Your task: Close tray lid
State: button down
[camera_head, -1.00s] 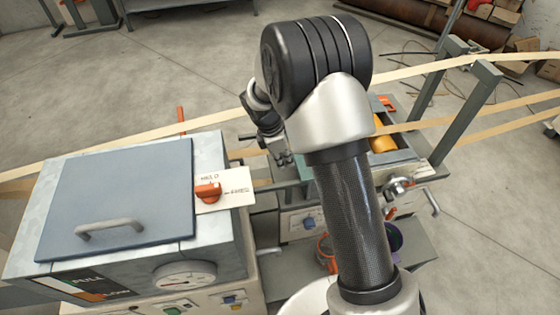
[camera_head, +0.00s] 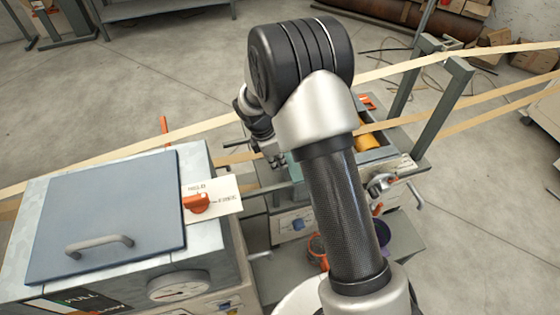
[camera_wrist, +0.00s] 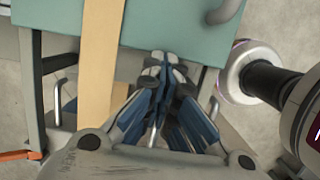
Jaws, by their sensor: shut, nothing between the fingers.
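A teal panel (camera_wrist: 150,25) with a grey bar handle (camera_wrist: 228,8) fills the top of the wrist view; it looks like the tray lid, but I cannot be sure. In the head view, a sliver of teal (camera_head: 294,166) shows beside my arm, next to an open grey trough (camera_head: 405,152) holding a yellow part (camera_head: 369,142). My gripper (camera_wrist: 160,66) is shut and empty, its tips over the panel's near edge in the picture; contact cannot be told. In the head view, my gripper (camera_head: 276,160) is small, low behind my arm.
A grey box with a flat blue-grey lid (camera_head: 110,205) lying shut stands at left, with an orange knob (camera_head: 197,203) beside it. Tan strips (camera_head: 100,160) cross the scene; one (camera_wrist: 101,60) runs left of my gripper. Upright posts (camera_head: 450,100) stand at right. Open floor lies behind.

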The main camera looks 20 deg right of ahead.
jog(key=a+r+p, duration=0.3)
jog(key=a+r, duration=0.2)
jog(key=r, duration=0.4)
jog(key=shift+a+r, duration=0.2)
jog(key=shift+r, duration=0.2)
